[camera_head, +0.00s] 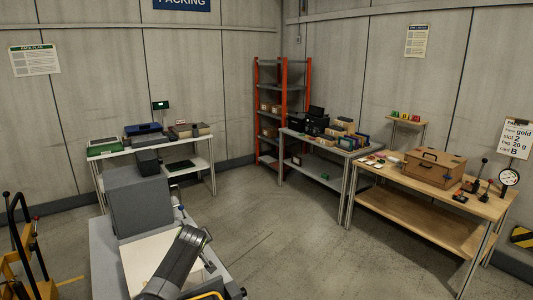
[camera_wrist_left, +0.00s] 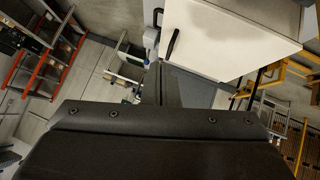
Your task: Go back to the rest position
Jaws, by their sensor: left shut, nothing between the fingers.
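My left gripper (camera_wrist_left: 162,88) shows in the left wrist view as narrow dark fingers beyond the broad dark wrist housing. They are shut, with nothing held between them. In the head view a thick dark grey link of my arm (camera_head: 178,262) crosses the bottom, over a pale surface. I cannot make out the left fingertips there. My right gripper is in neither view.
A grey box (camera_head: 140,200) stands close ahead. A white box with a black handle (camera_wrist_left: 225,38) fills the wrist view's upper right. A yellow-framed cart (camera_head: 27,255) is at left. Benches line the walls, including a wooden one (camera_head: 425,232). Floor (camera_head: 290,245) between is clear.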

